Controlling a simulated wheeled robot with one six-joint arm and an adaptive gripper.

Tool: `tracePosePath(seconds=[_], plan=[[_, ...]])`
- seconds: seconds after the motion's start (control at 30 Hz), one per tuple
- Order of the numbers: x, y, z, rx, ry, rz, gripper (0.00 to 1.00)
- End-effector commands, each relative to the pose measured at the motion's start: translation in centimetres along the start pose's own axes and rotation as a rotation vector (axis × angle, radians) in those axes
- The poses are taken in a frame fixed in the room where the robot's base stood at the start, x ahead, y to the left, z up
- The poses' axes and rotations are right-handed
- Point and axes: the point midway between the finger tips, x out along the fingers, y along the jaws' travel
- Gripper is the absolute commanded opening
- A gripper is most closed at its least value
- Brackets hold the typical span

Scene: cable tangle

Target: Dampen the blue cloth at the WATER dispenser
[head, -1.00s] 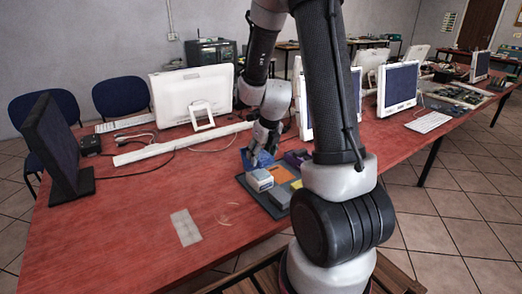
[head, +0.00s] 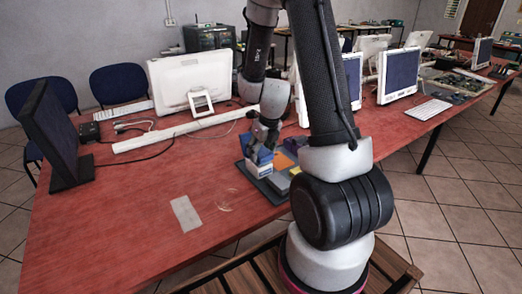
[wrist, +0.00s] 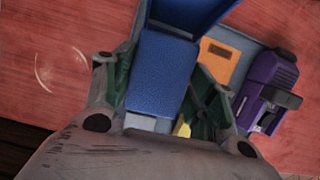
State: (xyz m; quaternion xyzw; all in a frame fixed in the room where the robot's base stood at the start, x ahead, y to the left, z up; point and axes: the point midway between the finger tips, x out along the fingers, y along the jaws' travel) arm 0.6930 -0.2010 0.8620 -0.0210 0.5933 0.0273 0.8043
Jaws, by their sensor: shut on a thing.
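My gripper (wrist: 165,95) is shut on the blue cloth (wrist: 160,75), which shows as a flat blue piece between the fingers in the wrist view. In the head view my gripper (head: 262,143) points down over the left part of a grey tray, with blue at its fingertips. A small white and blue box (head: 260,170) stands just below the fingertips; it may be the WATER dispenser, but no label is readable. A pale surface (wrist: 145,122) shows beneath the cloth in the wrist view. I cannot tell whether the cloth touches it.
A purple device (wrist: 268,85) and an orange pad (wrist: 222,62) lie right of the cloth. A darker blue, bin-like thing (wrist: 190,10) is beyond it. A pale sheet (head: 186,213) lies on the red table, whose left front is mostly clear. Monitors (head: 190,82) stand behind.

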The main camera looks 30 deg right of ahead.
Motion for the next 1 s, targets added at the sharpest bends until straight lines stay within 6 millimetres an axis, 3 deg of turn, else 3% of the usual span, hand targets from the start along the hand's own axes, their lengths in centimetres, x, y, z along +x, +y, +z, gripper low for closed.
tracePosePath(seconds=[1.0], plan=[[0.94, 0.0, -0.26, 0.0, -0.001, 0.001, 0.37]])
